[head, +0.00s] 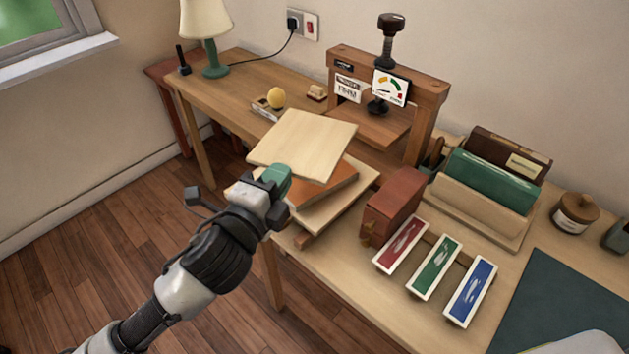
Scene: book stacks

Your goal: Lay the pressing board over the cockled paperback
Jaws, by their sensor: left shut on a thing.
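The pale wooden pressing board (303,143) is held by my left gripper (276,180), which is shut on its near left edge beside a teal piece. An orange-brown book, seemingly the paperback (337,190), lies below the board and is partly hidden by it. The book rests on another pale board (354,196) at the table's left front edge. The held board covers the book's far left part and is turned relative to it. I cannot tell whether they touch. My right gripper is not in view.
A wooden screw press (433,95) with a gauge stands behind. A dark red box (391,204), labelled red, green (435,267) and blue trays, and a rack of books (490,181) stand to the right.

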